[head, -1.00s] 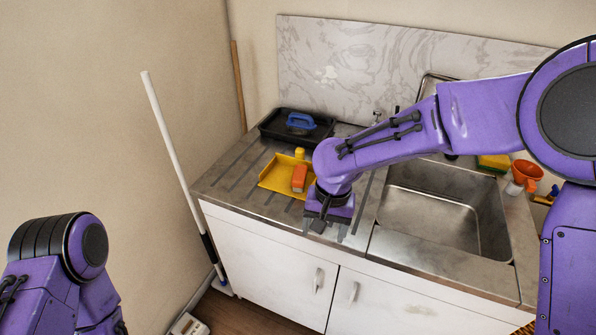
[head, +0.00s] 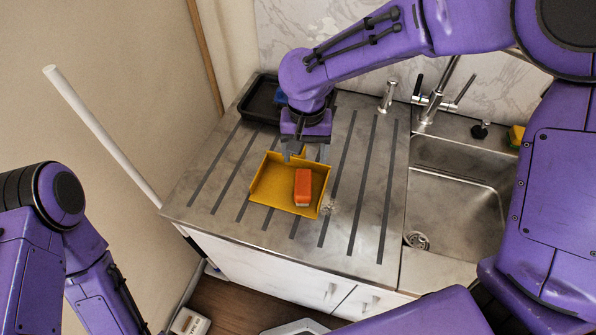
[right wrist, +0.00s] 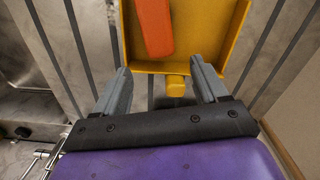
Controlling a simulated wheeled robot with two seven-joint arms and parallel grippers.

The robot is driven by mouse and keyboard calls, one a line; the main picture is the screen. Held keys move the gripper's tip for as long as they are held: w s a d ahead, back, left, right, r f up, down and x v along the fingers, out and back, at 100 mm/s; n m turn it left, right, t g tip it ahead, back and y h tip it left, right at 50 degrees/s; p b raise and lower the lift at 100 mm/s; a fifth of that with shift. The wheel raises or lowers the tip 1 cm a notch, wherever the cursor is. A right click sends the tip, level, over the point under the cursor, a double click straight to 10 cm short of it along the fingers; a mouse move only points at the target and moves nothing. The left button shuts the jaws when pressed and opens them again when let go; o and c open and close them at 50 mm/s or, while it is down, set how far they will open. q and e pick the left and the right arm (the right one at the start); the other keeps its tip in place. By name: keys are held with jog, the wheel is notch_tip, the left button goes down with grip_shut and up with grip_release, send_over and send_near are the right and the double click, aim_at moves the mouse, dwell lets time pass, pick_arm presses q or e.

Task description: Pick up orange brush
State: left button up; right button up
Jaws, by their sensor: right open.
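The orange brush (head: 303,187) lies in the yellow dustpan (head: 268,189) on the steel drainboard. It also shows in the right wrist view (right wrist: 154,26), at the top, in the dustpan (right wrist: 213,31). My right gripper (head: 303,156) is over the dustpan's back edge, behind the brush. In the right wrist view its two fingers (right wrist: 162,88) are spread with nothing between them but the yellow handle stub, seen beyond. The brush is ahead of the fingertips, apart from them. Of my left arm only upper links show at the lower left; its gripper is out of frame.
A black tray (head: 262,104) with a blue-handled item stands at the back left, partly behind my arm. The sink (head: 455,190) and tap (head: 436,92) are to the right. A white pole (head: 105,137) leans by the left edge. The ribbed drainboard (head: 365,215) right of the dustpan is clear.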

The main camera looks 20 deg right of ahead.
aim_at(304, 176)
jog(key=s+f, duration=0.2)
jog(key=shift+s+a+f, duration=0.15)
jog(key=shift+s+f, duration=0.1)
jog(key=shift+f, duration=0.15)
jog(key=f, duration=0.1)
jog(key=w+f, duration=0.1)
jog(key=f, duration=0.1)
jog(key=f+p, duration=0.1)
jog(key=f, duration=0.1)
jog(key=shift+w+a, duration=0.15)
jog(key=shift+w, duration=0.1)
jog(key=shift+s+r, duration=0.2)
jog(key=shift+s, duration=0.15)
jog(key=shift+c, duration=0.3)
jog(key=c, duration=0.5)
pick_arm(q)
jog(key=shift+s+r, duration=0.7)
jog(key=shift+s, duration=0.1)
pick_arm(e)
jog(key=c, duration=0.5)
